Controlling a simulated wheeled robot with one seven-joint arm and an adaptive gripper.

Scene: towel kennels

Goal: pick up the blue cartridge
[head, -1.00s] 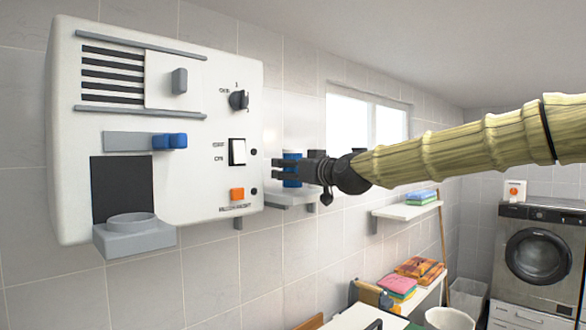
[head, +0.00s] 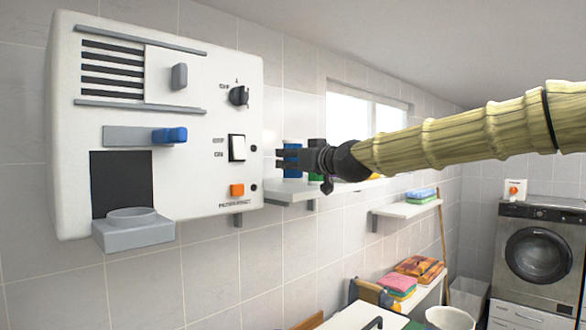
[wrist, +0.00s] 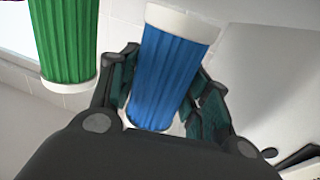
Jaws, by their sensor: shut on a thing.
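The blue cartridge (head: 291,147) is a ribbed blue cylinder with pale ends. My gripper (head: 284,159) is shut on it beside the white machine. In the wrist view the blue cartridge (wrist: 165,75) sits between the two dark fingers of my gripper (wrist: 163,72), slightly tilted in the picture. The fingers hide parts of its sides. In the head view its lower end looks a little above the shelf. A green cartridge (wrist: 65,40) stands to the left in the wrist view, apart from the fingers.
The wall shelf (head: 285,190) lies below my gripper. The white machine (head: 200,75) with a blue slider, an orange button and a grey cup holder is close on the left. A lower shelf (head: 405,210) with folded cloths and a washer (head: 543,250) are further right.

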